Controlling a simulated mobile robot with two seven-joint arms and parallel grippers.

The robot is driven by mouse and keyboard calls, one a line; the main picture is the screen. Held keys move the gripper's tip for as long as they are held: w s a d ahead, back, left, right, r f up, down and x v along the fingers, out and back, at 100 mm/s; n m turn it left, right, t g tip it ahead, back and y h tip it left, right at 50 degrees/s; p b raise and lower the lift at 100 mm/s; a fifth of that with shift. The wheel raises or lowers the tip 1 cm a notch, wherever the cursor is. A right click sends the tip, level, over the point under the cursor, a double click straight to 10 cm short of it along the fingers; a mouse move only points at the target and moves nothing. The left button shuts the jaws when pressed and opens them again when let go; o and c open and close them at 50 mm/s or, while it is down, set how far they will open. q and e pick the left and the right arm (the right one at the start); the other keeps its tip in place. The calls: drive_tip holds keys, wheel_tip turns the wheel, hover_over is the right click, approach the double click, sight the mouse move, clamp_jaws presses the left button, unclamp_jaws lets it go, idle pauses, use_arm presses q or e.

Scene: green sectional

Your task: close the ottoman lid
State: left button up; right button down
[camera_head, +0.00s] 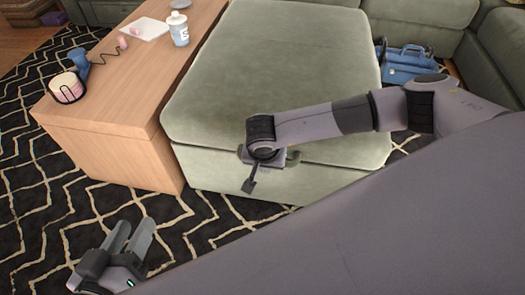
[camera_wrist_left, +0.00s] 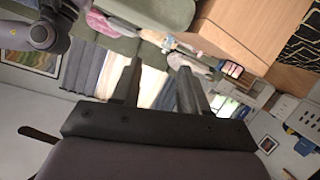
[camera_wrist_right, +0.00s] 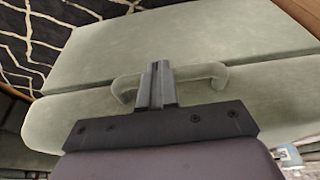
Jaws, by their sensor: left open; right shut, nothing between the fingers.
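The ottoman (camera_head: 275,70) is grey-green, with a thick padded lid (camera_head: 270,60) lying level on its base (camera_head: 225,172). Only a thin seam shows between them in the head view. A curved green handle (camera_wrist_right: 205,73) is on the front in the right wrist view; it is partly hidden by my arm in the head view. My right gripper (camera_head: 250,186) is shut and empty at the ottoman's front, its fingers (camera_wrist_right: 161,75) overlapping the handle's middle in the wrist view. Whether they touch it I cannot tell. My left gripper (camera_head: 138,232) is open and empty, low over the rug.
A blue bag (camera_head: 408,65) lies to the right. A sofa (camera_head: 425,15) is behind. The patterned rug (camera_head: 40,200) is clear at left.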

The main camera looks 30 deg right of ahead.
use_arm(q)
drive_tip(key=shift+w+a+m+t+b, duration=0.3)
drive_tip(key=shift+w+a+b, duration=0.2)
drive_tip(key=shift+a, duration=0.05)
use_arm(e)
drive_tip(key=shift+s+x, duration=0.15)
drive_tip(key=shift+x, duration=0.65)
drive_tip(key=shift+s+x, duration=0.15)
drive_tip(key=shift+x, duration=0.7)
drive_tip(key=shift+a, duration=0.15)
